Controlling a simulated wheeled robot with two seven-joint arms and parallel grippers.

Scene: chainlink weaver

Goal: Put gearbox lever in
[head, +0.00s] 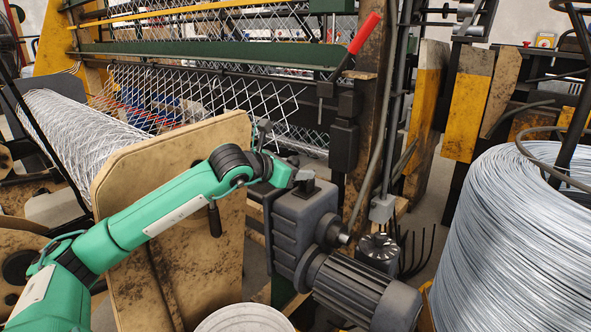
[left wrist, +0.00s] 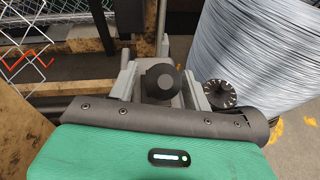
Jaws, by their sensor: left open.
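The grey gearbox (head: 303,225) stands at the centre of the head view, with a ribbed motor (head: 365,290) on its lower right. My left gripper (head: 303,182) is at the top of the gearbox. In the left wrist view, my left gripper (left wrist: 160,88) is open, with one grey finger on each side of a round black knob (left wrist: 160,80), which looks like the gearbox lever's end. I cannot tell whether the fingers touch it. The lever's shaft is mostly hidden behind the knob. My right gripper is not in view.
A large wire coil (head: 520,240) stands at the right. A worn wooden panel (head: 200,250) is behind my left arm. A red-handled lever (head: 365,33) rises behind the gearbox. A white bucket (head: 245,320) is at the bottom. A round slotted part (head: 378,248) sits beside the motor.

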